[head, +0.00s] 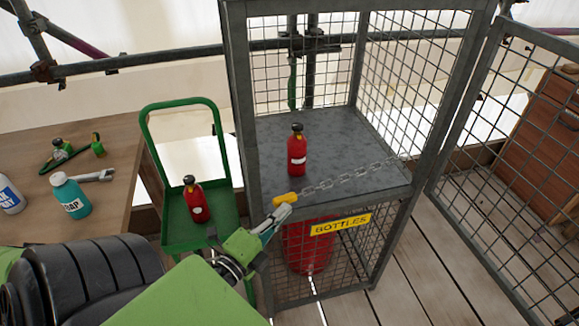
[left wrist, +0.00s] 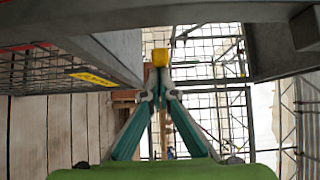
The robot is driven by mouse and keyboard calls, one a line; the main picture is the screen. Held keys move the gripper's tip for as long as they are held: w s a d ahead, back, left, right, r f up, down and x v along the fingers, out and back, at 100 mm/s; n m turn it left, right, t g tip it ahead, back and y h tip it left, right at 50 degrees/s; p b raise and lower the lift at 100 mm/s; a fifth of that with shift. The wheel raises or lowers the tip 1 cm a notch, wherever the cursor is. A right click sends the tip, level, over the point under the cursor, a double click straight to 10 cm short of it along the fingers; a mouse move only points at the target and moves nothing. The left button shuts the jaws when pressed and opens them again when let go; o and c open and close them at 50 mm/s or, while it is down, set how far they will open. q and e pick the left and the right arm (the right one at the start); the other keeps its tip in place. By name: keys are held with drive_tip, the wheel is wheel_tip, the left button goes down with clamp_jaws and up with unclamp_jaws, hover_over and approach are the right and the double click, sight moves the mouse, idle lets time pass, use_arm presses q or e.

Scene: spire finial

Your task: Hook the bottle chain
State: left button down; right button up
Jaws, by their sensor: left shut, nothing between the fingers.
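The chain (head: 345,181) stretches across the open front of the wire cage (head: 243,120), from the right side to a yellow end piece (head: 286,198) near the left front post. I cannot tell whether that end is hooked on anything. My left gripper (head: 282,211) is shut and empty, its tips right at the yellow piece. In the left wrist view the yellow piece (left wrist: 160,57) shows just beyond the closed fingertips. A red bottle (head: 297,153) stands upright on the cage shelf, behind the chain. My right gripper is out of view.
A green trolley (head: 172,238) with another red bottle (head: 196,202) stands left of the cage. A wooden table (head: 110,135) holds a teal bottle (head: 70,196) and a wrench (head: 93,175). The cage door (head: 470,90) is swung open right. A yellow "BOTTLES" sign (head: 340,224) hangs below the shelf.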

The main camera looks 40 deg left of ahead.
use_arm(q)
drive_tip(key=a, duration=0.1)
drive_tip(key=w+a, duration=0.1)
drive_tip(key=a, duration=0.2)
drive_tip(key=shift+w, duration=0.35)
drive_tip(key=shift+w+a+b, duration=0.15)
drive_tip(key=shift+a+b, duration=0.15)
drive_tip(key=shift+a, duration=0.1)
approach(273, 203)
drive_tip(key=shift+s+a, duration=0.35)
drive_tip(key=shift+a, duration=0.15)
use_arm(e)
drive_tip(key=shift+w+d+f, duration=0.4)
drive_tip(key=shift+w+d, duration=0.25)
